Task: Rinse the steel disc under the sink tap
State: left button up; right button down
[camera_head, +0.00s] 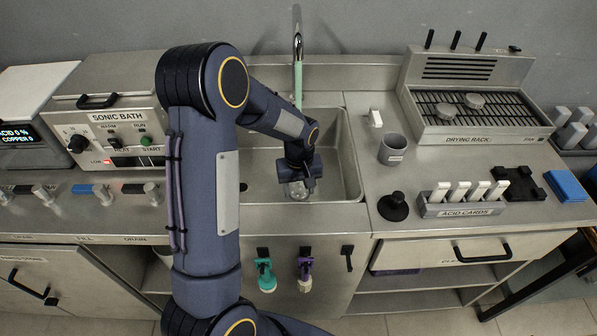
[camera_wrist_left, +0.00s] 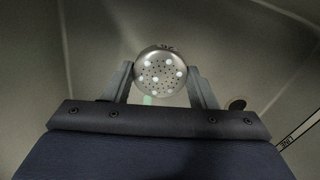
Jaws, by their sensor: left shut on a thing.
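My left gripper (camera_head: 299,178) reaches down into the sink basin (camera_head: 350,165) and is shut on the steel disc. In the left wrist view the round, shiny disc (camera_wrist_left: 160,72) sits between the two fingertips of the left gripper (camera_wrist_left: 161,80). It has many small dark dots and several bright white spots. The disc is partly visible below the gripper in the head view (camera_head: 298,192). The sink tap (camera_head: 298,45) stands at the back of the basin with a pale green column (camera_head: 298,85) below its spout, behind the gripper. My right gripper is not in view.
The sonic bath (camera_head: 120,120) stands left of the sink. To the right are a grey cup (camera_head: 393,149), a black knobbed object (camera_head: 393,206), the acid cards holder (camera_head: 470,207) and the drying rack (camera_head: 470,115) with two discs. The basin's right side is clear.

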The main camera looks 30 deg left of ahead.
aim_at(299, 190)
pick_arm(q)
notch_tip(299, 190, up, 12)
jog(key=p, duration=0.8)
dwell(0.3)
dwell(1.1)
